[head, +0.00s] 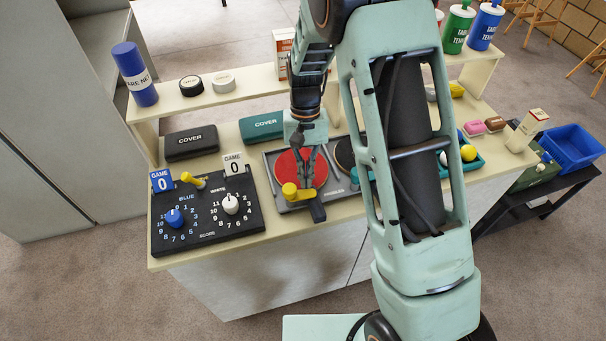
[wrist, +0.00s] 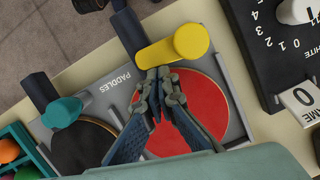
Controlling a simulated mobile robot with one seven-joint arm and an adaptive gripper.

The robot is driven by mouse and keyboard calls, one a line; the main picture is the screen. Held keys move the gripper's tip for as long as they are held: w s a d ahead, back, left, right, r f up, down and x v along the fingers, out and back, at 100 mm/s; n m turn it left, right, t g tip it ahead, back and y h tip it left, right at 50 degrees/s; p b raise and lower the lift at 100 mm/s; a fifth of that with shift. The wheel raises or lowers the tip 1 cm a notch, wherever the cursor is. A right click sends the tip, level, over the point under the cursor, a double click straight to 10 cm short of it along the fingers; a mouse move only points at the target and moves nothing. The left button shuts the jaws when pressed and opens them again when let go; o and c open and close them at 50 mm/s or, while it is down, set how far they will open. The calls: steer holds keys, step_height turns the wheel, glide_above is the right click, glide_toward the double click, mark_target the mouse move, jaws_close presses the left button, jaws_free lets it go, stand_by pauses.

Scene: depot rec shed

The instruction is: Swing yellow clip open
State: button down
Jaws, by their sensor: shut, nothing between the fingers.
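The yellow clip (head: 290,190) is a thick rounded knob lying across the dark handle (head: 318,211) of the red paddle (head: 284,163). In the wrist view the yellow clip (wrist: 178,46) crosses the handle (wrist: 127,28), and the red paddle (wrist: 212,98) lies behind my fingers. The paddle rests in a grey tray (wrist: 112,88) marked PADDLES. My gripper (head: 308,183) points down over the red paddle. In the wrist view my gripper (wrist: 157,80) is shut and empty, its tips right beside the clip; I cannot tell whether they touch it.
A teal clip (wrist: 62,112) sits by a black paddle (wrist: 82,148) in the same tray. The black scoreboard (head: 205,225) with yellow, blue and white knobs stands close on the left. Two cover cases (head: 191,143) lie behind. A shelf (head: 230,98) runs along the back.

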mark_target(311, 194)
steer(key=m, duration=0.1)
steer(key=s+d+m, duration=0.1)
steer(key=m, duration=0.1)
steer(key=shift+s+y, duration=0.15)
steer(key=shift+y, duration=0.25)
steer(key=m, duration=0.1)
steer(key=s+m, duration=0.1)
steer(key=m, duration=0.2)
steer(key=shift+s+d+y, duration=0.3)
steer(key=shift+s+y, duration=0.05)
steer(key=shift+y, duration=0.05)
steer(key=s+m, duration=0.1)
steer(key=m+t, duration=0.1)
steer(key=m, duration=0.1)
steer(key=shift+s+m+y, duration=0.3)
steer(key=shift+s+y, duration=0.1)
steer(key=m, duration=0.1)
steer(key=s+m, duration=0.1)
steer(key=m, duration=0.1)
steer(key=shift+s+a+t, duration=0.15)
steer(key=shift+a+t, duration=0.05)
steer(key=shift+t, duration=0.1)
steer(key=shift+a+p, duration=0.15)
steer(key=shift+p, duration=0.15)
steer(key=shift+w+a, duration=0.5)
